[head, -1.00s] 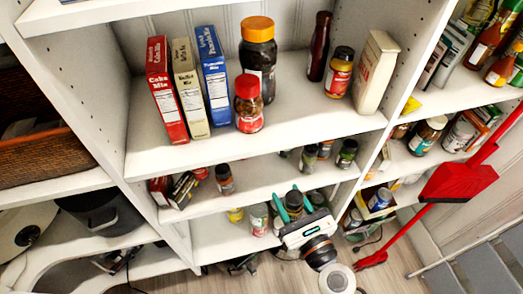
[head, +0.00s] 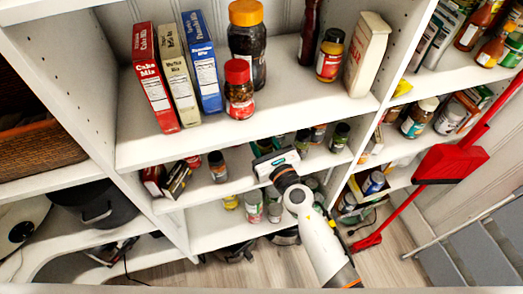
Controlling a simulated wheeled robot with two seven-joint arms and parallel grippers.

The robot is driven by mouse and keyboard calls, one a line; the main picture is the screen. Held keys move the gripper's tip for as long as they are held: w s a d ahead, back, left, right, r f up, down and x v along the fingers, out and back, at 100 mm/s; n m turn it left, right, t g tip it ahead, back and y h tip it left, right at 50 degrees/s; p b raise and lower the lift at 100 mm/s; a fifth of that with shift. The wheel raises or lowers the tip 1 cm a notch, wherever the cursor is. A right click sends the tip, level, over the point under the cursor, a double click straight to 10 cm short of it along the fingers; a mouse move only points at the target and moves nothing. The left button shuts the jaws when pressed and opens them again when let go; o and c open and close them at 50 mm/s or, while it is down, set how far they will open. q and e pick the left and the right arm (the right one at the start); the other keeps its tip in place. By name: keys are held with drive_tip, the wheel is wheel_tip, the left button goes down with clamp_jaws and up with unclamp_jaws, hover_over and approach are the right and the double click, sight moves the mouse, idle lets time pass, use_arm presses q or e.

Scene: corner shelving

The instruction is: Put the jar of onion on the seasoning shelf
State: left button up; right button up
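No label reading onion is legible, so I cannot tell which jar is the jar of onion. Small dark-lidded spice jars stand on the middle shelf (head: 240,190), which looks like the seasoning shelf: one jar (head: 217,167) at left and another jar (head: 340,137) at right. My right gripper (head: 268,153) is at the middle shelf, between these jars, seen from behind. Its wrist hides the fingers and part of the shelf. A small jar (head: 264,145) shows just beyond it; I cannot tell whether it is held. My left gripper is not in view.
The upper shelf (head: 190,140) holds box mixes (head: 155,80), a red-lidded jar (head: 239,92), a large orange-lidded jar (head: 247,45) and bottles. The lower shelf has cans (head: 252,208). A red dustpan (head: 450,163) stands at right. Bare space shows left of my gripper.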

sight(261, 149)
wheel_tip(261, 149, down, 3)
drive_tip(key=shift+b, duration=1.1)
drive_tip(key=shift+w+f, duration=0.15)
drive_tip(key=shift+f, duration=0.2)
drive_tip(key=shift+w+a+r, duration=0.1)
drive_tip(key=o, duration=1.1)
